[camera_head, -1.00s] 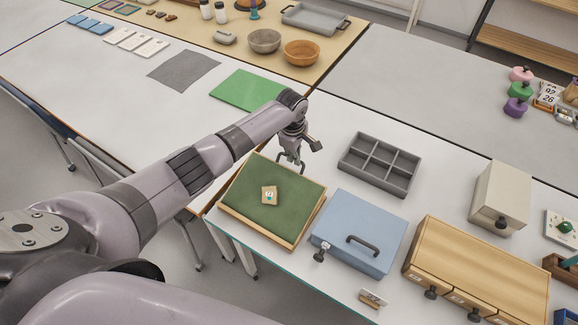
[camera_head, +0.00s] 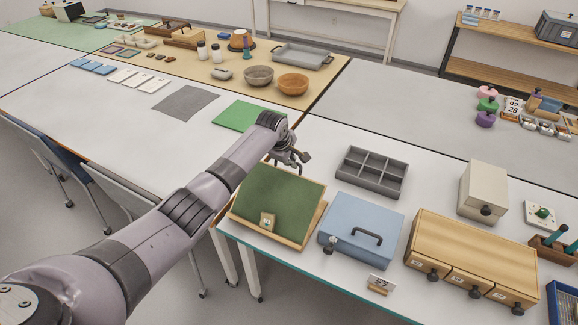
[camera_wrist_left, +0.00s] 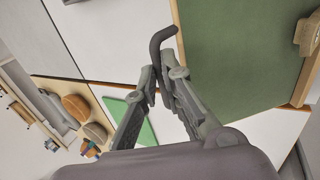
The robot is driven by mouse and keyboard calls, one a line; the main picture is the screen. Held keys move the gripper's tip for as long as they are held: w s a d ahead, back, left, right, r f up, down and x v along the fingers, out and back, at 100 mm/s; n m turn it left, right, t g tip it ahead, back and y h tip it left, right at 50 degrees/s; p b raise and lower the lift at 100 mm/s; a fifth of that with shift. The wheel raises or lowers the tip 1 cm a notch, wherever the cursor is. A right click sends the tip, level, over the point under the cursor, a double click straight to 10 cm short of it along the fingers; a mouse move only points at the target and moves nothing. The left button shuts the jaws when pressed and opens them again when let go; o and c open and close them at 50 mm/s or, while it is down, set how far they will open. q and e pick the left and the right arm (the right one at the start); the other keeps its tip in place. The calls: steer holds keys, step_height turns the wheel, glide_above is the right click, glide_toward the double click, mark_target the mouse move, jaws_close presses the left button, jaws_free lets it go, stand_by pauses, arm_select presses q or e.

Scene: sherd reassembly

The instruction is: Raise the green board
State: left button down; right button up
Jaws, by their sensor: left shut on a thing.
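The green board (camera_head: 275,194) in its wooden frame is tilted, its far edge raised and its near edge low. A small tan block (camera_head: 267,221) with a label rests on its lower part. In the left wrist view the board (camera_wrist_left: 240,55) fills the upper right. My left gripper (camera_head: 291,158) is at the board's far edge. In the left wrist view its fingers (camera_wrist_left: 164,78) are shut on a dark bent handle (camera_wrist_left: 157,42) beside the board's edge. How the handle joins the board is hidden. My right gripper is not in view.
A blue box (camera_head: 358,231) with a dark handle stands close right of the board. A grey divided tray (camera_head: 371,174) lies behind it. A wooden drawer unit (camera_head: 473,257) is farther right. A bright green mat (camera_head: 237,115) lies behind the arm.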

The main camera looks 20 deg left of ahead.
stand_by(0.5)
arm_select(q)
steer(key=c, duration=1.7)
jaws_free()
steer(key=shift+s, duration=0.1)
steer(key=shift+r, duration=0.1)
steer(key=v, duration=1.1)
steer(key=shift+s+r, duration=0.2)
steer(key=shift+r, duration=0.15)
